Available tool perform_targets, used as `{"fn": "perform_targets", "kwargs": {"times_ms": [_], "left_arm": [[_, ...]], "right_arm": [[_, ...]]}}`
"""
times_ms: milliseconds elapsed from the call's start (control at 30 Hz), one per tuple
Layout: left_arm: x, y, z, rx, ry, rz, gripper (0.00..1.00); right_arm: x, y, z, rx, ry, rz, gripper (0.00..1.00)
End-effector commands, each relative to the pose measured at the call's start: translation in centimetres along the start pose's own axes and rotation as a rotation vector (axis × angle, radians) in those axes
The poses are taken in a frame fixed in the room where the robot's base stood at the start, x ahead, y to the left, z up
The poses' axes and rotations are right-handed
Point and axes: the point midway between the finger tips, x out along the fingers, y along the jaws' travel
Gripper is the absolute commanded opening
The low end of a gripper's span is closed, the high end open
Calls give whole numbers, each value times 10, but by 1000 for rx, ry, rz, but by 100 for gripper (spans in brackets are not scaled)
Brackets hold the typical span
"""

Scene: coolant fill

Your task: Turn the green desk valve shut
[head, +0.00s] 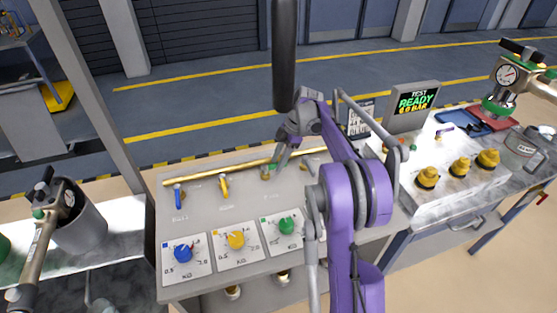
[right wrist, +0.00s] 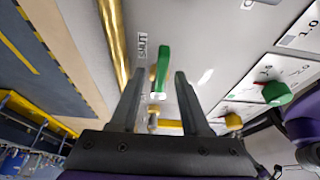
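The green valve handle (right wrist: 164,66) shows in the right wrist view. It lies roughly parallel to the brass pipe (right wrist: 116,40), with its free end near a "SHUT" label (right wrist: 141,48). My right gripper (right wrist: 160,74) is open, with the handle between its fingertips and a gap visible on both sides. I cannot tell how far the fingertips are above the desk. In the head view my right gripper (head: 277,163) is low over the desk panel, at the green valve, partly hiding it. My left gripper is not in view.
A blue lever (head: 178,196) and a yellow lever (head: 223,186) stand left of the green valve, both crosswise to the pipe. Blue, yellow and green knobs (head: 287,225) sit in front. A display (head: 414,102) reads "TEST READY". Yellow-capped fittings (head: 459,167) stand at right.

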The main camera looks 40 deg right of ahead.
Motion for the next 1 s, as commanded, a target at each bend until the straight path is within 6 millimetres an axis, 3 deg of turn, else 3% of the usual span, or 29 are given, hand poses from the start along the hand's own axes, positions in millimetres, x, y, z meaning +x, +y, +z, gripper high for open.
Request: {"fn": "perform_targets", "kwargs": {"times_ms": [267, 367, 733, 1000], "left_arm": [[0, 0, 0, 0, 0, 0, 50], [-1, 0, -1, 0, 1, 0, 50], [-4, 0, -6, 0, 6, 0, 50], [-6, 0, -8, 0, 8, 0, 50]], "right_arm": [[-4, 0, 0, 1, 0, 0, 46], [-16, 0, 0, 2, 0, 0, 46], [-88, 0, 0, 1, 0, 1, 46], [-108, 0, 0, 0, 0, 0, 46]]}}
